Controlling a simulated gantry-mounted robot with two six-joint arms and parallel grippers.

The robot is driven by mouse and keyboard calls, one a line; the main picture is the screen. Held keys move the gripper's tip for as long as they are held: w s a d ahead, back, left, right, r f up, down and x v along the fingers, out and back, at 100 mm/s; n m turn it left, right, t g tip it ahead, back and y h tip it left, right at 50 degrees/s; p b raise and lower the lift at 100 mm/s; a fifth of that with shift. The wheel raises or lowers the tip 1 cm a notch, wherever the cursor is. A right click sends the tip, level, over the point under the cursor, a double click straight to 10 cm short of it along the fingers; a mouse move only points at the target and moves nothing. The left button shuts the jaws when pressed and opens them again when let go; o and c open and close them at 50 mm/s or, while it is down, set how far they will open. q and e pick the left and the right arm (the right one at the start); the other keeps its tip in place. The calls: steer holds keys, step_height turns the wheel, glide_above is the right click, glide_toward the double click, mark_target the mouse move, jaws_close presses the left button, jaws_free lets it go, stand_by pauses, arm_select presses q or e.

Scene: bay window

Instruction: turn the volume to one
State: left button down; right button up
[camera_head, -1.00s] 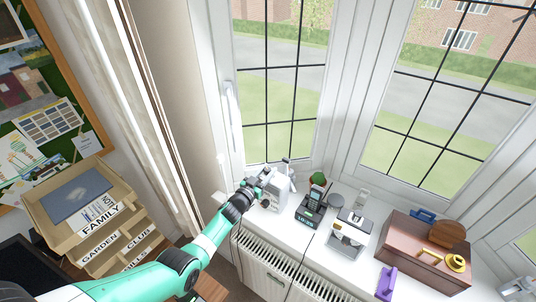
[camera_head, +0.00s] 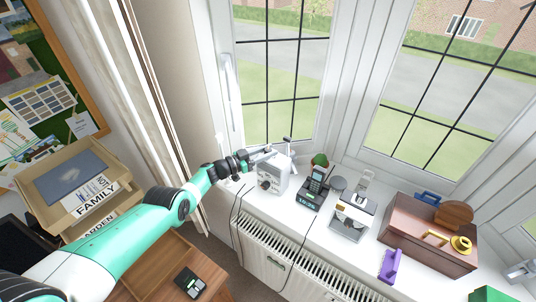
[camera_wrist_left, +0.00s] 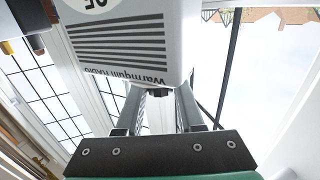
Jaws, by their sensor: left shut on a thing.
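The white radio (camera_head: 281,178) stands on the window sill with a dark knob on its front. In the left wrist view the radio (camera_wrist_left: 125,45) appears upside down, with its name and dark grille lines readable. My left gripper (camera_head: 268,153) is at the radio's top edge, coming from the left. In the left wrist view its fingers (camera_wrist_left: 160,100) are shut on a small dark knob (camera_wrist_left: 160,92) at that edge. The fingers mostly hide this knob, and its setting cannot be read. My right gripper is out of view.
Right of the radio are a telephone on a dark clock base (camera_head: 312,188), a small potted cactus (camera_head: 320,160), a silver-and-white device (camera_head: 350,220), a purple object (camera_head: 391,265) and a brown chest (camera_head: 425,240). Letter trays (camera_head: 70,225) stand at left. The window is close behind.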

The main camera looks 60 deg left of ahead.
mark_target(267, 150)
arm_select(q)
steer(key=shift+r, duration=0.2)
steer(key=c, duration=1)
jaws_free()
steer(key=o, duration=0.5)
steer(key=shift+f, duration=0.15)
step_height(267, 150, up, 5)
steer(key=p, duration=0.5)
steer(key=shift+s+f, duration=0.1)
steer(key=shift+f, duration=0.1)
steer(key=s+d+r+p, duration=0.2)
steer(key=s+d+p, duration=0.1)
steer(key=p, duration=0.3)
steer(key=s+d+r+p, duration=0.3)
steer(key=d+p, duration=0.1)
steer(key=p, duration=0.2)
steer(key=s+d+r+p, duration=0.3)
steer(key=p, duration=0.3)
steer(key=shift+d+r+p, duration=0.2)
steer(key=shift+d+p, duration=0.1)
